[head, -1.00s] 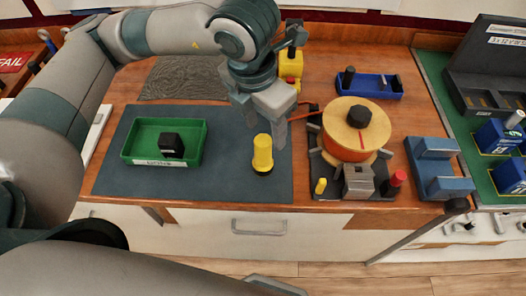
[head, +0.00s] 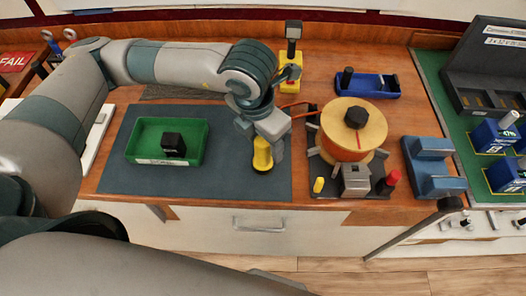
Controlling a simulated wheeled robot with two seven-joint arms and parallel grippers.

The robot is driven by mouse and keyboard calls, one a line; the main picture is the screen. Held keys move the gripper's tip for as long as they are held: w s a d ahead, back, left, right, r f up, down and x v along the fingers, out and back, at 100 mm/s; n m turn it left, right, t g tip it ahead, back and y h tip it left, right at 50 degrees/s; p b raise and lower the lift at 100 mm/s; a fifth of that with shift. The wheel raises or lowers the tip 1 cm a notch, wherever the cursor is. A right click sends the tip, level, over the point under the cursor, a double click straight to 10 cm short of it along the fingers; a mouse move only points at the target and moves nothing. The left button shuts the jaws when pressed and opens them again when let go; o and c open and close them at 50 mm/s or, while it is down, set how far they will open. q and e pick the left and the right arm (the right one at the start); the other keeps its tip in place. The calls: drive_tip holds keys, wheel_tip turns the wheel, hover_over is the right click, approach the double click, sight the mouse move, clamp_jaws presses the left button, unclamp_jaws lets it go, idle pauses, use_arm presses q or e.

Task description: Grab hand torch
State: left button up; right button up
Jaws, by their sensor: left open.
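The hand torch, taken to be the yellow cylinder with a dark base (head: 262,154), stands upright on the dark grey mat (head: 222,185) near its right side. My left gripper (head: 263,148) is open and low over it, with the fingers on either side of its upper part. I cannot tell whether the fingers touch it. Part of its top and right side is hidden by the gripper. My right gripper does not show.
A green tray (head: 197,128) holding a black block (head: 173,145) is on the mat's left. A spool (head: 372,127) on a dark base stands to the right. A yellow device (head: 291,57) stands behind the gripper.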

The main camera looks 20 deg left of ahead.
use_arm(q)
drive_tip(key=shift+w+f+p, duration=0.2)
drive_tip(key=shift+f+p, duration=0.2)
drive_tip(key=shift+f, duration=1.15)
drive_tip(key=c, duration=1.3)
